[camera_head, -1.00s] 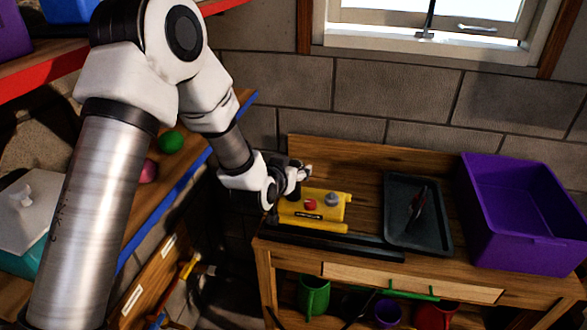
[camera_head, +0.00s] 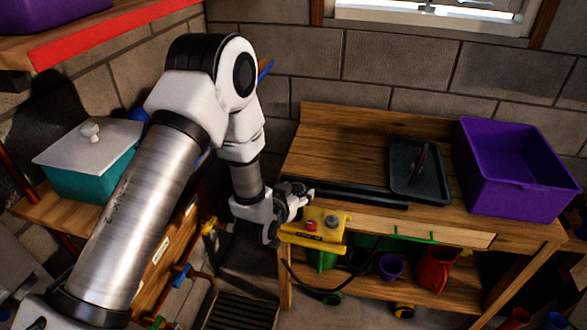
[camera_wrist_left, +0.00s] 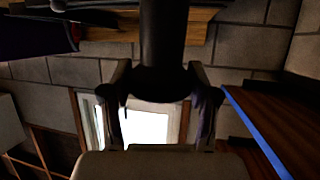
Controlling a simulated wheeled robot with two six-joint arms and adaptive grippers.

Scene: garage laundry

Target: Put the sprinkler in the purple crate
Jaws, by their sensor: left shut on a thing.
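The yellow sprinkler (camera_head: 316,222), with a red knob and a grey knob, is at the front left edge of the workbench. My left gripper (camera_head: 299,198) is shut on it at its left end and holds it in front of the bench top. In the left wrist view, a dark shape (camera_wrist_left: 162,35) fills the space between the fingers of the left gripper (camera_wrist_left: 163,95); its detail is too dark to read. The purple crate (camera_head: 528,201) stands upright on the right end of the bench and looks empty. My right gripper is not in view.
A dark tray (camera_head: 440,192) with a small tool lies between sprinkler and crate. A flat black bar (camera_head: 370,196) lies along the bench top (camera_head: 340,130). A lower shelf holds a red can (camera_head: 434,269) and a purple pot (camera_head: 391,266). A teal box (camera_head: 80,183) stands left.

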